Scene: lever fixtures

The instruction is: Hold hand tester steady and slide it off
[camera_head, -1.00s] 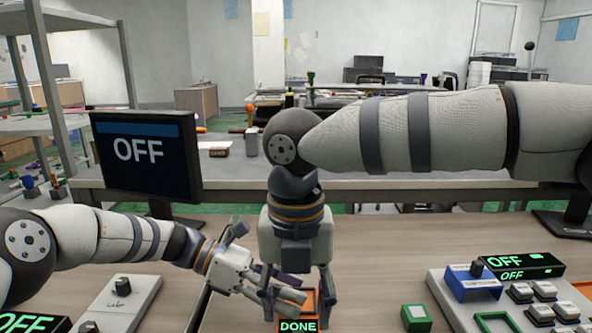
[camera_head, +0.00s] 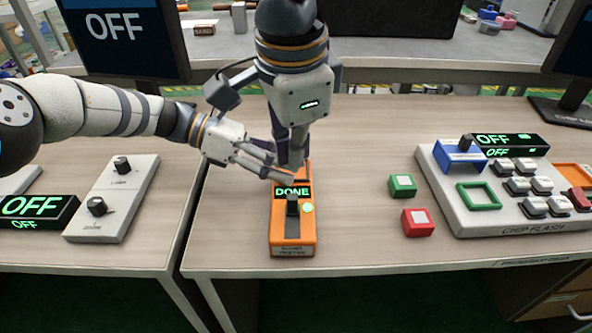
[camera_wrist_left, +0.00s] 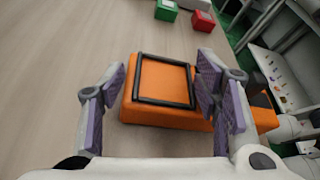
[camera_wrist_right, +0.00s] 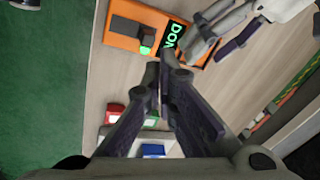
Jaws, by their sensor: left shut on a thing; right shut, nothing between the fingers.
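The orange hand tester (camera_head: 291,236) lies on the table. Its screen reads DONE, a round green light is lit beside it, and a black lever (camera_head: 292,203) stands on its near half. My left gripper (camera_head: 277,168) is shut on the tester's far end; in the left wrist view the orange body (camera_wrist_left: 162,78) with a black frame sits between the finger pads. My right gripper (camera_head: 292,160) points down, shut and empty, behind the DONE screen. In the right wrist view, the lever (camera_wrist_right: 148,37) and tester lie beyond its closed fingertips, apart from them.
A green block (camera_head: 402,186) and a red block (camera_head: 418,222) lie right of the tester. A chip flash panel (camera_head: 500,220) is further right. A knob panel (camera_head: 112,200) and an OFF display (camera_head: 38,211) are left, across a table gap.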

